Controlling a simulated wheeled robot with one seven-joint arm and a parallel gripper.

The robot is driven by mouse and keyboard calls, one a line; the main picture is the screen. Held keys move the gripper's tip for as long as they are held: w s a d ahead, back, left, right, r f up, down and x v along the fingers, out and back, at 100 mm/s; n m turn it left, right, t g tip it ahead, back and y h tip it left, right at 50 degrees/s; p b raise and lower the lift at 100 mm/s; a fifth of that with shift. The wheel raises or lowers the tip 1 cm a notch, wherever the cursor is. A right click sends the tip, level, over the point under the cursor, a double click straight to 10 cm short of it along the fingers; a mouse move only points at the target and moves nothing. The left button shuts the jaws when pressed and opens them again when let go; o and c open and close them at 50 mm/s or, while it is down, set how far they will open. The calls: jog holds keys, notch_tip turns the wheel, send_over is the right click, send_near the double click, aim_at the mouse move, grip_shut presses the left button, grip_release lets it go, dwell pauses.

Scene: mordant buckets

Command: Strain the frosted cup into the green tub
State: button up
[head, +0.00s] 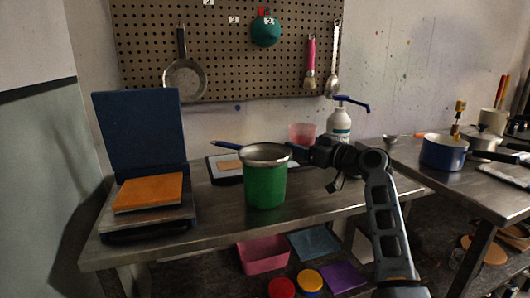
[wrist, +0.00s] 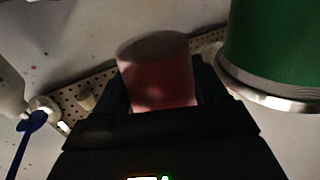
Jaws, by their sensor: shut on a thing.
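The frosted cup (head: 302,131) is pinkish and translucent. In the head view it looks upright, just behind and right of the green tub (head: 265,187). My gripper (head: 301,150) is shut on it; in the wrist view the cup (wrist: 158,72) sits between the dark fingers (wrist: 160,97). What the cup holds is hidden. A strainer (head: 265,152) with a metal rim and a blue handle pointing left rests across the tub's mouth. The tub (wrist: 276,45) also shows in the wrist view, at upper right, close to the cup.
A white pump bottle (head: 339,123) stands right behind my gripper. A dark tray (head: 224,171) lies behind the tub. A blue-lidded device with an orange slab (head: 148,192) stands left. A blue pot (head: 443,152) stands on the right table. The bench front (head: 330,199) is clear.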

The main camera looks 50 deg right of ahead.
aim_at(295, 133)
jog(key=shift+r, duration=0.1)
jog(key=shift+a+r+n, duration=0.35)
jog(key=shift+a+n, duration=0.05)
jog(key=shift+n, duration=0.5)
jog(key=r+n+p, duration=0.1)
jog(key=r+p, duration=0.1)
jog(key=a+r+n+p, duration=0.1)
jog(key=r+p, duration=0.1)
jog(key=shift+w+r, duration=0.15)
jog(key=shift+r, duration=0.05)
jog(key=shift+w+a+r+n+g+p, duration=0.1)
jog(key=shift+a+r+n+g+p, duration=0.15)
jog(key=shift+r+n+p, duration=0.2)
jog(key=shift+a+r+n+g+p, duration=0.15)
jog(key=shift+a+r+n+p, duration=0.15)
jog(key=shift+r, duration=0.2)
jog(key=shift+f, duration=0.1)
jog(key=shift+a+n, duration=0.1)
jog(key=shift+n, duration=0.15)
jog(key=shift+w+a+r+n+p, duration=0.1)
jog(key=shift+a+r+n+p, duration=0.3)
jog(key=shift+r+n+p, duration=0.1)
jog(key=shift+a+f+n+g+h+b, duration=0.1)
jog(key=shift+f+n+g+h+b, duration=0.15)
jog(key=shift+n, duration=0.55)
jog(key=shift+f+n+g+h+b, duration=0.15)
jog(key=shift+f+n, duration=0.2)
jog(key=shift+n, duration=0.45)
